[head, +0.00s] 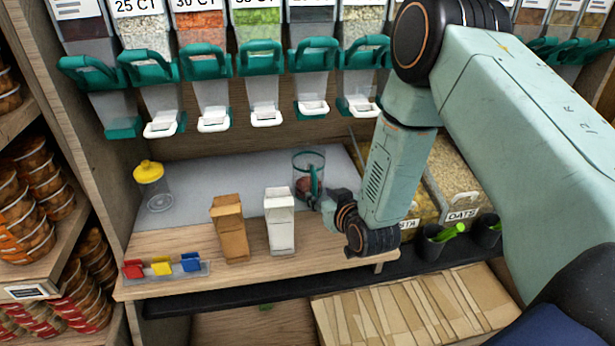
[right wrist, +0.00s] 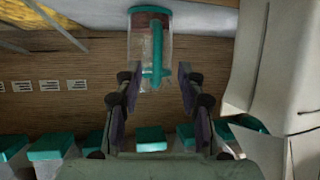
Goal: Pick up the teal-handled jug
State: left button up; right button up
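The clear jug (head: 306,166) with a teal handle and rim stands on the grey mat of the wooden shelf in the head view, with something reddish-brown inside. In the right wrist view the jug (right wrist: 140,42) is at top centre, its teal handle (right wrist: 156,62) pointing at my gripper. My right gripper (right wrist: 158,78) is open, with one finger on each side of the handle; whether a finger touches it I cannot tell. In the head view my right gripper (head: 325,203) is just in front of the jug, at its lower right. My left gripper is not in view.
A white carton (head: 280,222) stands left of my right gripper, close to it, with a brown bag (head: 229,228) beside it. A yellow-lidded jar (head: 157,190) is at the left. Teal-handled dispensers (head: 212,90) hang above. The grey mat (head: 225,175) has free room between jar and jug.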

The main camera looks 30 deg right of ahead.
aim_at(316, 192)
jog(key=shift+w+d+f, duration=0.1)
jog(key=shift+w+f, duration=0.25)
jog(key=shift+w, duration=0.15)
jog(key=x, duration=0.2)
jog(key=b+x, duration=0.1)
jog(key=x, duration=0.2)
jog(key=shift+f+b, duration=0.3)
jog(key=shift+s+d+r, duration=0.1)
jog(key=shift+r, duration=0.05)
jog(key=c, duration=0.4)
grip_shut()
